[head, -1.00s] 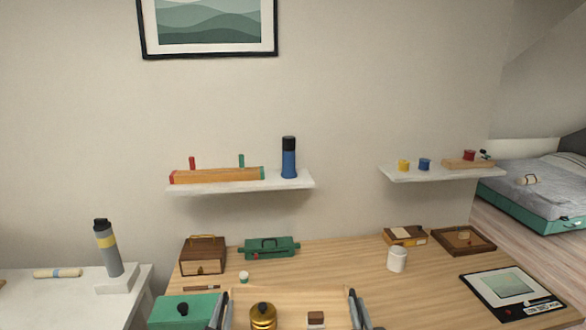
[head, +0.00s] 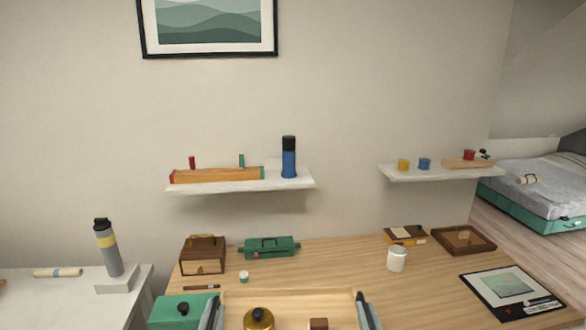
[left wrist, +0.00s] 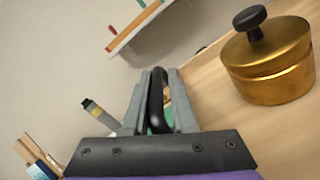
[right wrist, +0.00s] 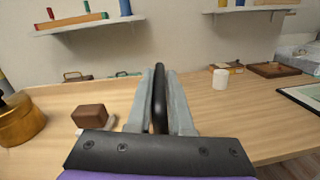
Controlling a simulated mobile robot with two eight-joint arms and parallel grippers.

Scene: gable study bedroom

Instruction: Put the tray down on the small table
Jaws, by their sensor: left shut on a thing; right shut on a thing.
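The light wooden tray (head: 290,299) is at the bottom of the head view, partly cut off by the frame. A brass pot (head: 258,318) with a black knob and a small brown block (head: 318,324) are on it. My left gripper (head: 211,316) is shut on the tray's left black handle (left wrist: 157,98). My right gripper (head: 368,312) is shut on its right black handle (right wrist: 160,95). The brass pot also shows in the left wrist view (left wrist: 268,65), and the brown block in the right wrist view (right wrist: 90,116). I cannot identify the small table.
A white table (head: 65,290) stands left. Two shelves hang on the wall.

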